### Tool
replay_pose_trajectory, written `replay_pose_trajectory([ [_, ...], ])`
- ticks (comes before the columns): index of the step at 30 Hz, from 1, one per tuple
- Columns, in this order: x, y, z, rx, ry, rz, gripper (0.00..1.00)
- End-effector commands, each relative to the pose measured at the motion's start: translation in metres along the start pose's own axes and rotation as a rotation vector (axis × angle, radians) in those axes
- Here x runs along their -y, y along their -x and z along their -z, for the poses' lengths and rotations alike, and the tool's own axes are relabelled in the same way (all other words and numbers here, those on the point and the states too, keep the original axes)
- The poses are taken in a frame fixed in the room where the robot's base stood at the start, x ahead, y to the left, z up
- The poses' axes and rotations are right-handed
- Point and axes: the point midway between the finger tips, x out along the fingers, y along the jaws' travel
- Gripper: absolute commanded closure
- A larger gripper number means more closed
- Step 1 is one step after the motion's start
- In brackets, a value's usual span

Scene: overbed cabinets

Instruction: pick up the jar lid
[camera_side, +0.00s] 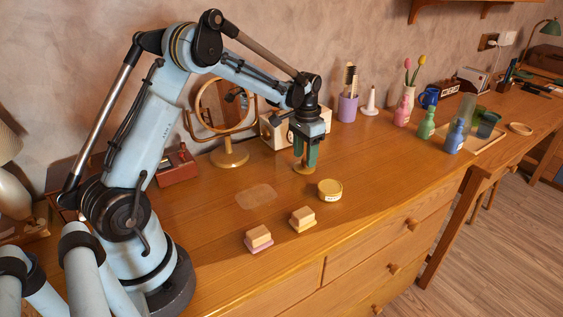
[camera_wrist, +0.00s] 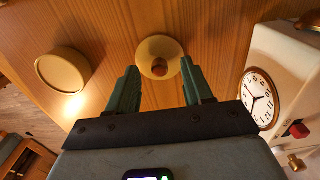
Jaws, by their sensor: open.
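The jar lid (camera_side: 304,170) is a small tan-yellow disc lying flat on the wooden dresser top, below my gripper. In the wrist view the lid (camera_wrist: 148,48) shows a brown round knob (camera_wrist: 160,67) at its middle. My gripper (camera_side: 305,160) points down over the lid. Its two green fingers stand apart with the knob between them in the wrist view (camera_wrist: 159,72). Nothing is held. The side view partly hides the lid behind the fingers, and I cannot tell whether they touch it.
A round yellow tin (camera_side: 329,190) stands close by, also in the wrist view (camera_wrist: 62,71). A white clock (camera_side: 280,131) and a round mirror (camera_side: 229,156) stand behind. Two small blocks (camera_side: 259,237) (camera_side: 302,218) lie toward the front edge. Bottles (camera_side: 427,125) stand farther right.

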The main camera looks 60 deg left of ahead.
Motion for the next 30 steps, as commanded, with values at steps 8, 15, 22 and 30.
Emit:
replay_pose_trajectory([
  [8,-0.0001,-0.0088,-0.0001,0.0,0.0,0.0,0.49],
  [15,0.0,-0.0085,-0.0001,0.0,0.0,0.0,0.75],
  [22,0.0,-0.0083,-0.0001,0.0,0.0,0.0,1.0],
  [30,0.0,-0.007,-0.0001,0.0,0.0,0.0,1.0],
])
